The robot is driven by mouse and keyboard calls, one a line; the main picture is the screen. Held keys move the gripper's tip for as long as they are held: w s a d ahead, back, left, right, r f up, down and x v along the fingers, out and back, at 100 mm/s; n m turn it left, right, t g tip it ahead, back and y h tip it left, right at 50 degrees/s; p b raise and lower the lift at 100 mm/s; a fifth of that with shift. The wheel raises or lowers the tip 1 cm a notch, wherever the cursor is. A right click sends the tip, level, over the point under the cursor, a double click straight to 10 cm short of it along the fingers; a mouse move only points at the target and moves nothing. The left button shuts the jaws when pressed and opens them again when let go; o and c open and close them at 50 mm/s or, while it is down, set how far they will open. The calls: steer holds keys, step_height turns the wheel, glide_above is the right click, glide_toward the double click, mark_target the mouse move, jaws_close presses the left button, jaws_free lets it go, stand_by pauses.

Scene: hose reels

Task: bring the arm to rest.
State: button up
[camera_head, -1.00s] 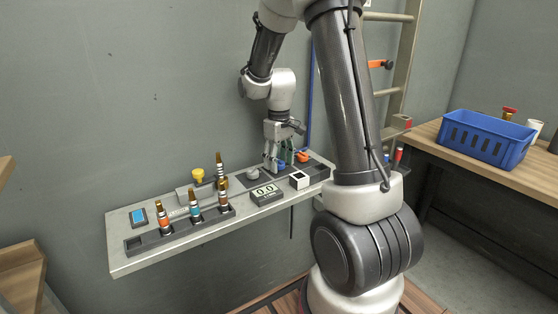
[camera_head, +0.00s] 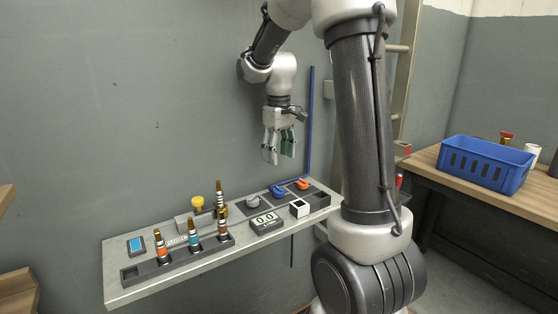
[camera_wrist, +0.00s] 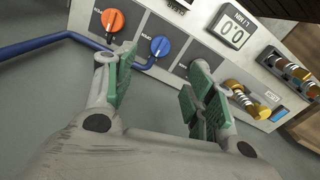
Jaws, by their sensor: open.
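My gripper (camera_head: 279,148) hangs fingers-down in the air above the right part of the wall shelf (camera_head: 120,293), clear of everything on it. Its green-padded fingers are apart with nothing between them, as the wrist view (camera_wrist: 158,88) also shows. Below it are a blue knob (camera_head: 277,191) and an orange knob (camera_head: 303,185) on the shelf's panel. In the wrist view the orange knob (camera_wrist: 112,20) and blue knob (camera_wrist: 160,46) lie beyond the fingertips, untouched.
Several banded fittings (camera_head: 194,238) stand in a dark rack at the shelf's front left. A blue pipe (camera_head: 310,120) runs up the wall right of my gripper. A blue crate (camera_head: 486,163) sits on the right-hand bench. The wall space to the left is clear.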

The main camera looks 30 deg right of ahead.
stand_by(0.5)
steer(key=s+a+r+m+t, duration=0.1)
steer(key=s+a+r+t, duration=0.1)
steer(key=s, duration=1)
steer(key=s+a+r+m+t, duration=0.1)
steer(key=s+a+r+t, duration=0.1)
steer(key=s, duration=1)
steer(key=shift+a+r+m, duration=0.4)
steer(key=shift+a+r, duration=0.15)
steer(key=shift+r, duration=0.25)
steer(key=shift+c, duration=0.3)
